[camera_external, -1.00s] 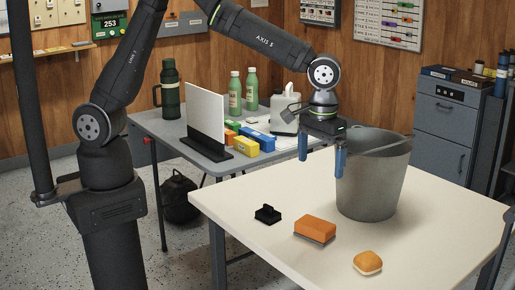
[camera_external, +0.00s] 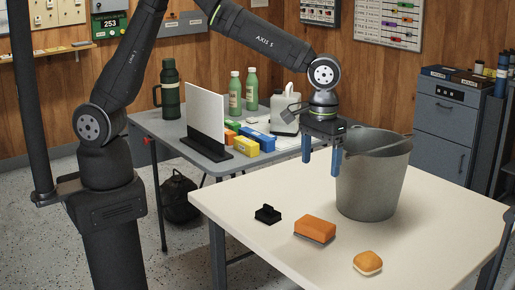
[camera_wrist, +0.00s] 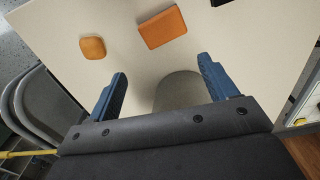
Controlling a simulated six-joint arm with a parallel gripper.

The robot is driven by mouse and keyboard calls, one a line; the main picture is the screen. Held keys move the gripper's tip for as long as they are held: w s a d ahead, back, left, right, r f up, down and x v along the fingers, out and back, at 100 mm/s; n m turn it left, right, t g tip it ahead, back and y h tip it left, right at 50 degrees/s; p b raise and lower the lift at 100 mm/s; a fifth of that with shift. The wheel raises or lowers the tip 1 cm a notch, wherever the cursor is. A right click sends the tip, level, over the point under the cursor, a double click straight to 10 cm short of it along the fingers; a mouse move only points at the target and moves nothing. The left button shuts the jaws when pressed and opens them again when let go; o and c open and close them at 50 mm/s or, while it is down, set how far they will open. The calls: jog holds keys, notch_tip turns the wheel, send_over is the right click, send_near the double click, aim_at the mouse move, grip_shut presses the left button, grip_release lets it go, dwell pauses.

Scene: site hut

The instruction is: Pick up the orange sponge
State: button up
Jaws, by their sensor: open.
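My gripper (camera_external: 320,163) is open and empty, pointing down with blue fingers, above the table and behind the sponge in the external view. In the wrist view my gripper (camera_wrist: 161,72) shows its fingers spread at left and right.
A grey metal bucket (camera_external: 372,185) stands close to my gripper's right. A small bun-like orange item (camera_external: 368,263) lies right of the sponge, and a black handled object (camera_external: 267,214) lies left. A grey side table (camera_external: 160,130) behind holds bottles and boxes.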

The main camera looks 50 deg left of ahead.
aim_at(315, 223)
jog(key=f+m, duration=0.5)
jog(key=f, duration=0.1)
jog(key=f+m, duration=0.5)
jog(key=f, duration=0.1)
jog(key=f+m, duration=0.5)
jog(key=f, duration=0.1)
jog(key=shift+w+a+f+m, duration=0.15)
jog(key=shift+a+f+m, duration=0.1)
jog(key=shift+f+m, duration=0.05)
jog(key=c, duration=1)
